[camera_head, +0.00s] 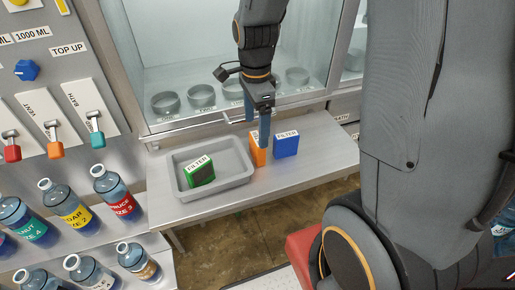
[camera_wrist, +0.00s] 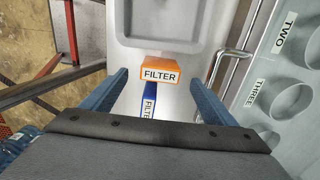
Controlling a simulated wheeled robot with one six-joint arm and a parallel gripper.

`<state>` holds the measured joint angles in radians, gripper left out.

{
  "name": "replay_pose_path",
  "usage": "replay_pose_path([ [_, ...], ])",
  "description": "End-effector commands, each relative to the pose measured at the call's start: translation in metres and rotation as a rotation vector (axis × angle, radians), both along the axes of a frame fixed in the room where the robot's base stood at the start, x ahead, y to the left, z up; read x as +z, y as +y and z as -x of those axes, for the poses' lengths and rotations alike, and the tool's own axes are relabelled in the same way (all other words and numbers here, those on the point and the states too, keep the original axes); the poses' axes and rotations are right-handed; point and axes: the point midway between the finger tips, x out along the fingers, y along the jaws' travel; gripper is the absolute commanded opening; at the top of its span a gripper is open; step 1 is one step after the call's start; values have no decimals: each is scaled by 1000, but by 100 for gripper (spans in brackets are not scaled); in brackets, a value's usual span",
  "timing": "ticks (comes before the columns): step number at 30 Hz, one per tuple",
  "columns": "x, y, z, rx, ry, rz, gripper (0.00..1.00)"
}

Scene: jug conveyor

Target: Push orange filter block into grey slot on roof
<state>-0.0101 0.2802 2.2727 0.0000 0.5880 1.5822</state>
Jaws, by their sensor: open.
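The orange filter block (camera_head: 257,157) stands on the grey bench just right of the tray. Its white FILTER label faces the wrist camera, where the block (camera_wrist: 160,76) shows ahead, between the two fingertips. My gripper (camera_head: 257,128) points down at it from above, open and empty. In the wrist view my gripper's blue fingers (camera_wrist: 158,80) are spread wider than the block. In the head view one finger partly covers the block, and I cannot tell whether it touches. I cannot make out a grey slot on a roof in either view.
A blue filter block (camera_head: 286,146) stands close right of the orange one. A green filter block (camera_head: 201,173) lies in the grey tray (camera_head: 240,172). A glass-fronted cabinet with round cups (camera_head: 202,95) stands behind. Bottles (camera_head: 73,209) and levers are at left. The bench's right end is clear.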

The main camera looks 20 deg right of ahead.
Motion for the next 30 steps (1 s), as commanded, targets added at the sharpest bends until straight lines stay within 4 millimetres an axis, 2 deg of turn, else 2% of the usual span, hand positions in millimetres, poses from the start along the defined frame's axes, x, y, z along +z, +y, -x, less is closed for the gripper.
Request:
replay_pose_path([
  [20, -67, -4, 0, 1, 3, 0, 80],
  [30, -73, -4, -1, 2, 0, 0, 80],
])
